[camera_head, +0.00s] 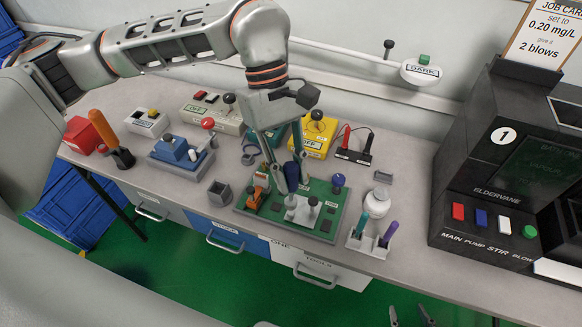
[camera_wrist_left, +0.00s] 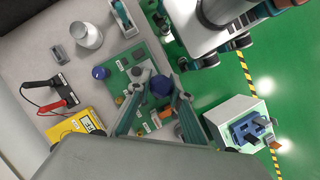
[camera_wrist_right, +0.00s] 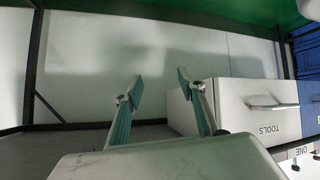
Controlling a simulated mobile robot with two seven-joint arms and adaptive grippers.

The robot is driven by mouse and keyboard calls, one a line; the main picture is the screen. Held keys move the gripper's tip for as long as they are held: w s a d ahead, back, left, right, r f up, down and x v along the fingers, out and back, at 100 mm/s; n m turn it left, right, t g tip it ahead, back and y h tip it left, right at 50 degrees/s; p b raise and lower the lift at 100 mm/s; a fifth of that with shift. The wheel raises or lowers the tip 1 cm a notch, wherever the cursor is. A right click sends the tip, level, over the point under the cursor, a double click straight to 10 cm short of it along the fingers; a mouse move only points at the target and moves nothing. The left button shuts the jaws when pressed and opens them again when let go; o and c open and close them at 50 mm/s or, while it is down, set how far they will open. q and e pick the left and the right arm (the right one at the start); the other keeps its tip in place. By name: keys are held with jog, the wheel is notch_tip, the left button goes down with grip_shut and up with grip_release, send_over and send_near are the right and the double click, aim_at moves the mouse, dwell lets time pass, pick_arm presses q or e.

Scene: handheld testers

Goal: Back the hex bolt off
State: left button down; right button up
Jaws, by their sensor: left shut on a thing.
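A green board (camera_head: 320,228) lies on the grey bench and carries several small fittings. My left gripper (camera_head: 293,178) reaches down over the board and is shut on a dark blue hexagonal head, which looks like the hex bolt (camera_wrist_left: 161,86). In the left wrist view it sits between the two fingers (camera_wrist_left: 162,78); its lower part is hidden. A separate blue knob (camera_head: 338,180) stands at the board's right side. My right gripper (camera_head: 409,317) is low in front of the bench, away from the board. Its fingers (camera_wrist_right: 160,82) are apart and empty in the right wrist view.
A white block with dark knobs (camera_head: 300,213) and an orange switch (camera_head: 257,195) sit close by on the board. A white bottle (camera_head: 377,202) and a pen holder (camera_head: 367,245) stand right of it. A yellow meter (camera_head: 313,138) is behind. A black machine (camera_head: 490,180) fills the right.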

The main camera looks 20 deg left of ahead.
pick_arm(q)
jog(key=shift+f, duration=0.65)
jog(key=shift+f+b, duration=0.2)
jog(key=shift+b, duration=0.15)
jog(key=shift+f, duration=0.55)
jog(key=shift+r, duration=0.15)
pick_arm(e)
jog(key=shift+w+d+f, duration=0.2)
jog(key=shift+w, duration=0.15)
pick_arm(q)
jog(key=shift+f+b, duration=0.6)
jog(key=shift+f, duration=0.45)
pick_arm(e)
jog(key=shift+s+f, duration=0.4)
jog(key=shift+f, duration=0.35)
jog(key=shift+r, duration=0.1)
pick_arm(q)
jog(key=shift+r+n, duration=0.1)
jog(key=shift+n, duration=0.5)
pick_arm(e)
jog(key=shift+w+r, duration=0.2)
jog(key=shift+r, duration=0.15)
pick_arm(q)
jog(key=shift+n+t+h+p, duration=0.4)
jog(key=shift+n+t+p, duration=0.15)
jog(key=shift+n, duration=0.35)
pick_arm(e)
jog(key=shift+w+r, duration=0.25)
jog(key=shift+r, duration=0.25)
